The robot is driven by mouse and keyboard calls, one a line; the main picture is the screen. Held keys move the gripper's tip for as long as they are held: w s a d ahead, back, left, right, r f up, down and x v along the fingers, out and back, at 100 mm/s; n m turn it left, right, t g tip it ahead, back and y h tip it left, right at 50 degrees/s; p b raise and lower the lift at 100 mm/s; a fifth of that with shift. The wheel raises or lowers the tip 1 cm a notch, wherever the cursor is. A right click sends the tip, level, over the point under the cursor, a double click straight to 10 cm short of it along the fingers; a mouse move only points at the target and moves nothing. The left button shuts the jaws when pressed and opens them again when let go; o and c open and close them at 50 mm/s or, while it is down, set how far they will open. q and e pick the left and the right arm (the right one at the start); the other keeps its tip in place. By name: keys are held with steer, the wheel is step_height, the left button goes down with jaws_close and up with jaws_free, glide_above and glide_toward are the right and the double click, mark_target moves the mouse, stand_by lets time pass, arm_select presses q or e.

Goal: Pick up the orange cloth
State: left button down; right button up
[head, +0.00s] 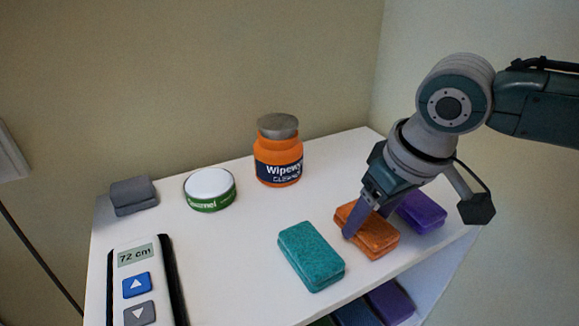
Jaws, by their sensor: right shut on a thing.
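The orange cloth (378,243) is a folded block lying on the white shelf top, between a teal cloth and a purple cloth. My right gripper (358,222) reaches down from the upper right and is shut on the orange cloth, with its fingers at the cloth's left and upper side. The cloth appears to be at the shelf surface; whether it is lifted at all is hard to tell. Part of its far side is hidden by the fingers. My left gripper is not in view.
A teal cloth (311,256) lies just left and a purple cloth (421,211) just right. An orange jar (278,160), a green-and-white tin (209,190) and a grey block (133,196) stand behind. A height control panel (139,275) is front left. More cloths (389,302) lie on the shelf below.

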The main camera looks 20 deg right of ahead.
mark_target(369, 220)
steer(key=c, duration=0.7)
steer(key=shift+r, duration=0.15)
step_height(369, 220, up, 20)
steer(key=p, duration=0.3)
steer(key=shift+r, duration=0.1)
